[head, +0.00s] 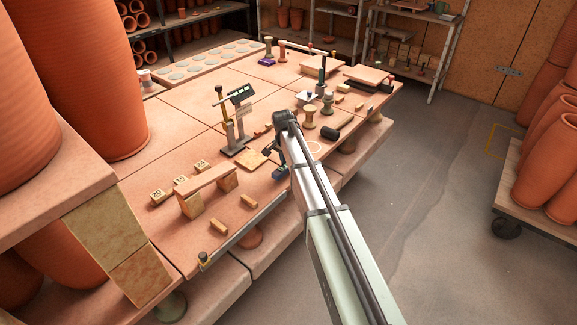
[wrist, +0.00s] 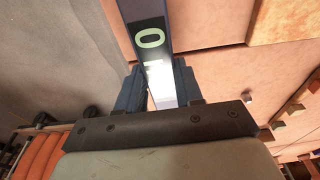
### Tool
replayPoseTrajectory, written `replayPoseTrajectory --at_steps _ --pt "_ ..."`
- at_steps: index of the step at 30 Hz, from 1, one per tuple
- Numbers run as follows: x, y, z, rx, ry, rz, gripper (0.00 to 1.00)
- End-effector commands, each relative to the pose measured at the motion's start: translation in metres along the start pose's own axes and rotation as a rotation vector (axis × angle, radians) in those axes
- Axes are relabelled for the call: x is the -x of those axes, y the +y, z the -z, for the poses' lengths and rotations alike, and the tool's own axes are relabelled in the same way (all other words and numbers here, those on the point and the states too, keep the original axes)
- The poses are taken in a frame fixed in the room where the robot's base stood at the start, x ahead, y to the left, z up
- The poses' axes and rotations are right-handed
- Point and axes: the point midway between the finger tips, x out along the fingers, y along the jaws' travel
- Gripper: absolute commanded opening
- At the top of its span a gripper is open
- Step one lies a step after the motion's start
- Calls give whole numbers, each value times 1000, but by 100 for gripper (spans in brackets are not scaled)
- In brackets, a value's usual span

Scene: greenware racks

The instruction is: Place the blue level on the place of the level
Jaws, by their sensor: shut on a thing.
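The blue level (wrist: 147,12) is a dark blue bar with a pale green oval on its face, in the wrist view. My gripper (wrist: 158,72) is shut on it; the bar runs from between the fingers out past the top of the picture, with a bright glare on its near part. In the head view my gripper (head: 279,171) is small and dark, over the front edge of the work table (head: 262,200); the level is hard to tell from the fingers there.
A stand with a digital display (head: 241,94) is behind and left of my gripper. A plank on two blocks (head: 206,178) and numbered blocks (head: 180,180) stand to the left. A dark cylinder (head: 337,129) and spools lie right. Large clay pots (head: 80,70) fill the left side.

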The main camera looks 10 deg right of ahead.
Motion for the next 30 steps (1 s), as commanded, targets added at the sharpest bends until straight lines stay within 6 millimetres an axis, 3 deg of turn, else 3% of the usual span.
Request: replayPoseTrajectory --at_steps 4,17,18,25,30 --pt "-18 0 -3 0 0 -1 0" --pt "-22 0 -3 0 0 0 0" --pt "-22 0 -3 0 0 0 40" --pt "-22 0 -3 0 0 0 61" --pt "-22 0 -3 0 0 0 61"
